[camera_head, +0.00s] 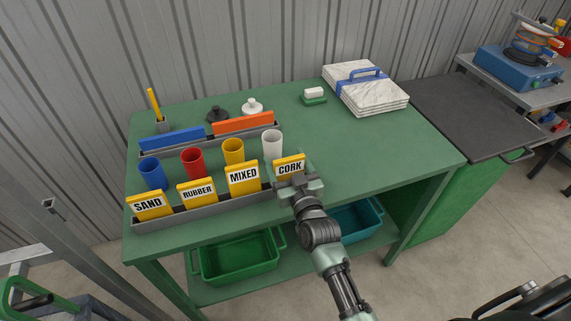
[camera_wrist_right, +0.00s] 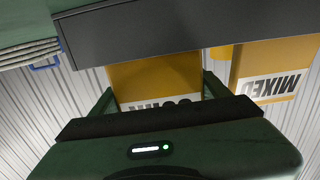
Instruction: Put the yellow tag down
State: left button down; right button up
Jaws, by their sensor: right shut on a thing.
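The yellow tag lettered CORK (camera_head: 290,168) is upright at the right end of the grey rail (camera_head: 200,213). My right gripper (camera_head: 298,186) is shut on it; in the right wrist view the tag (camera_wrist_right: 155,75) sits between the two fingers (camera_wrist_right: 157,97). There the tag's lower edge meets the rail (camera_wrist_right: 150,28); I cannot tell whether it rests in the slot. Yellow tags SAND (camera_head: 148,205), RUBBER (camera_head: 198,191) and MIXED (camera_head: 243,177) stand in the rail to its left. My left gripper is not in view.
Blue (camera_head: 152,174), red (camera_head: 192,162), yellow (camera_head: 233,152) and white (camera_head: 272,144) cups stand behind the tags. A rear rail holds a blue bar (camera_head: 172,139) and an orange bar (camera_head: 244,123). The right of the green table (camera_head: 400,140) is clear.

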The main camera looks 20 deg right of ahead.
aim_at(287, 173)
jog(key=shift+w+d+f, duration=0.1)
jog(key=shift+w, duration=0.1)
jog(key=shift+s, duration=0.25)
jog(key=o, duration=1.4)
jog(key=shift+w+f, duration=0.1)
jog(key=shift+f, duration=0.05)
jog(key=shift+c, duration=0.2)
jog(key=shift+s+f+b, duration=0.1)
jog(key=shift+s+b, duration=0.1)
jog(key=shift+b, duration=0.2)
jog(key=shift+o, duration=0.2)
jog(key=s, duration=0.2)
jog(key=s+b, duration=0.1)
jog(key=s, duration=0.3)
jog(key=shift+s+a+r, duration=0.2)
jog(key=shift+s+a, duration=0.2)
jog(key=shift+s, duration=0.35)
